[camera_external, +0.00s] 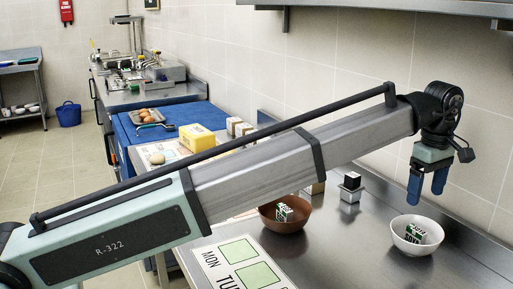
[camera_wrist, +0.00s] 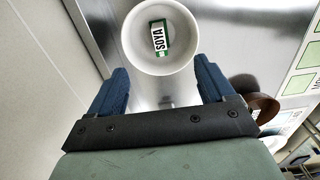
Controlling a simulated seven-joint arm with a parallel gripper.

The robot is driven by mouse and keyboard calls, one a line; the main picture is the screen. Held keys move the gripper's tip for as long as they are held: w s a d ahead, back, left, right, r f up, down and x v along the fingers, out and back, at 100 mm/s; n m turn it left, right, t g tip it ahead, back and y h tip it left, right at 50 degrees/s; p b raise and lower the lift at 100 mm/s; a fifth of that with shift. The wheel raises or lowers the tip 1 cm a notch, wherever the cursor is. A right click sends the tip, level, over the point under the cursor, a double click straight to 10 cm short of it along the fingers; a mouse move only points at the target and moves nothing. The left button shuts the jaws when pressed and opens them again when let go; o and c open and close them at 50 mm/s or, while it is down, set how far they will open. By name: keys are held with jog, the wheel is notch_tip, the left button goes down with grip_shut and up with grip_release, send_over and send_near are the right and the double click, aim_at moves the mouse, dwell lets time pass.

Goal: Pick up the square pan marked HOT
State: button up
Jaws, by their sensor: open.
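No square pan with a readable HOT mark shows in either view. My gripper (camera_external: 427,188) hangs at the right in the external view, pointing down above the steel counter and a little above a white bowl (camera_external: 398,240). Its two blue fingers are apart with nothing between them. In the wrist view my gripper (camera_wrist: 160,76) has the white bowl (camera_wrist: 131,48) just beyond its fingertips. A small green and white carton (camera_wrist: 159,39) reading SOYA lies in that bowl. My arm hides part of the counter in the external view.
A brown bowl (camera_external: 290,226) with another green and white carton stands left of the white bowl. A black and white item (camera_external: 350,188) stands behind them. A MON/TUE sheet (camera_external: 212,259) lies in front. A yellow block (camera_external: 197,139) sits farther back, near a blue surface.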

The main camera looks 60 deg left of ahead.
aim_at(352, 186)
jog(key=a+n, duration=0.1)
jog(key=a, duration=0.7)
jog(key=w+a+n, duration=0.1)
jog(key=a, duration=0.7)
jog(key=a+r+n, duration=0.1)
jog(key=a, duration=0.8)
jog(key=shift+w+a+r, duration=0.1)
jog(key=shift+w, duration=0.15)
jog(key=shift+a+r+m, duration=0.1)
jog(key=shift+m, duration=0.7)
jog(key=shift+f, duration=0.3)
notch_tip(352, 186, down, 8)
jog(key=shift+r, duration=0.1)
jog(key=shift+w+a+f, duration=0.15)
jog(key=shift+f, duration=1.25)
jog(key=shift+w+a+f, duration=0.1)
jog(key=shift+f, duration=1.25)
jog(key=c, duration=0.9)
